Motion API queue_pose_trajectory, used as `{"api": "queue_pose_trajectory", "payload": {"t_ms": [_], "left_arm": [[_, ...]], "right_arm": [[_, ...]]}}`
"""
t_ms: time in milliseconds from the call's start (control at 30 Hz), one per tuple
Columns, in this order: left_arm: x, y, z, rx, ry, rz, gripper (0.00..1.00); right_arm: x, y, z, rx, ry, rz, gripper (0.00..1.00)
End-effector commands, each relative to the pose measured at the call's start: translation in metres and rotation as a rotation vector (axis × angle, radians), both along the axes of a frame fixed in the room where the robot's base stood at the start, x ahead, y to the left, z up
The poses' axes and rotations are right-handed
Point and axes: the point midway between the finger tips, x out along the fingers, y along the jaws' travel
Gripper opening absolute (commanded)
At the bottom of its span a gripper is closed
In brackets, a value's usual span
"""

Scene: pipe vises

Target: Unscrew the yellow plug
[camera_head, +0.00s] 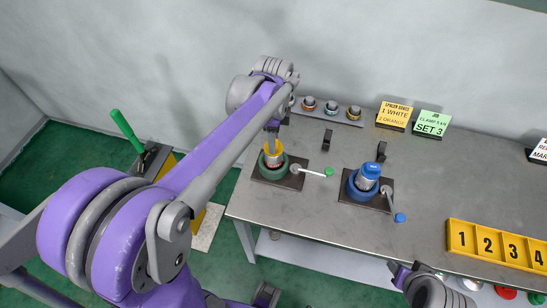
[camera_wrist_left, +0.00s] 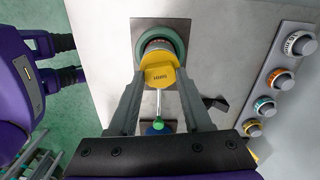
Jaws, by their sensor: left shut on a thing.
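The yellow plug (camera_head: 274,147) sits on top of a short pipe in the green round vise (camera_head: 264,164) on the left part of the bench. It also shows in the left wrist view (camera_wrist_left: 159,68), with a flat tab and small dark lettering. My left gripper (camera_head: 273,130) reaches down from above and is shut on the plug; its two grey fingers (camera_wrist_left: 159,88) lie on either side of it. The vise's lever with a green knob (camera_head: 328,172) points right. My right gripper (camera_head: 425,287) is partly in view at the bottom edge; its jaws are unclear.
A blue vise (camera_head: 354,188) with a blue-capped pipe (camera_head: 368,176) stands to the right. A rack (camera_head: 331,114) of ringed fittings is at the back. Sign cards (camera_head: 394,114) stand behind. A yellow numbered tray (camera_head: 497,245) is at the right front. The middle bench is mostly clear.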

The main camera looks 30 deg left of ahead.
Motion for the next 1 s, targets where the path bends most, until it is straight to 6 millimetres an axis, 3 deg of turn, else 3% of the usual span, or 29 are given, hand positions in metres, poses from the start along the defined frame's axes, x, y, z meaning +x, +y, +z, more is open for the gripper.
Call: {"api": "queue_pose_trajectory", "payload": {"t_ms": [33, 100, 333, 1000], "left_arm": [[0.0000, 0.0001, -0.0001, 0.000, 0.000, 0.000, 0.10], [0.0000, 0.0001, -0.0001, 0.000, 0.000, 0.000, 0.00], [0.0000, 0.0001, 0.0000, 0.000, 0.000, 0.109, 0.00], [0.0002, 0.0002, 0.0006, 0.000, 0.000, 1.133, 0.00]], "right_arm": [[0.0000, 0.0000, 0.0000, 0.000, 0.000, 0.000, 0.50], [0.0000, 0.0000, 0.0000, 0.000, 0.000, 0.000, 0.50], [0.0000, 0.0000, 0.0001, 0.000, 0.000, 0.000, 0.50], [0.0004, 0.0000, 0.0011, 0.000, -0.001, 0.000, 0.50]]}}
